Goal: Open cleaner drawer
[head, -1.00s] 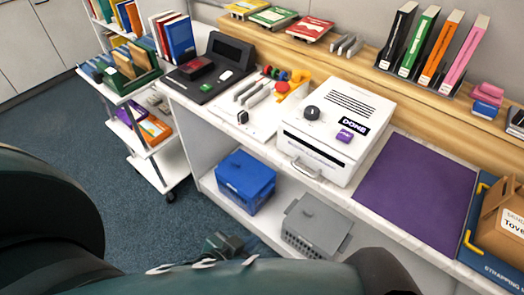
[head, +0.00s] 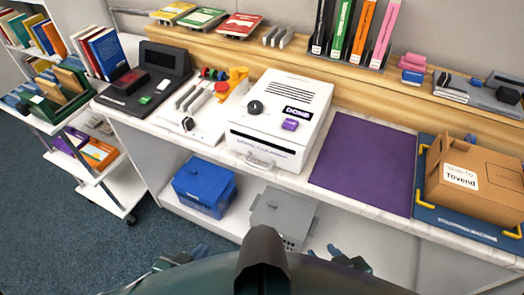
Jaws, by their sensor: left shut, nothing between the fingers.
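The drawer looks closed. My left gripper (head: 180,260) is low at the bottom edge, left of the cleaner and apart from it, shut and empty. My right gripper (head: 349,262) is low at the bottom, right of the handle and apart from it. Its fingers are small and partly hidden.
A blue bin (head: 204,187) and a grey crate (head: 283,217) stand on the shelf below the counter. A purple mat (head: 364,163) lies right of the cleaner, then a cardboard box (head: 477,180). A tray of tools (head: 198,112) is left. A trolley (head: 97,177) stands further left.

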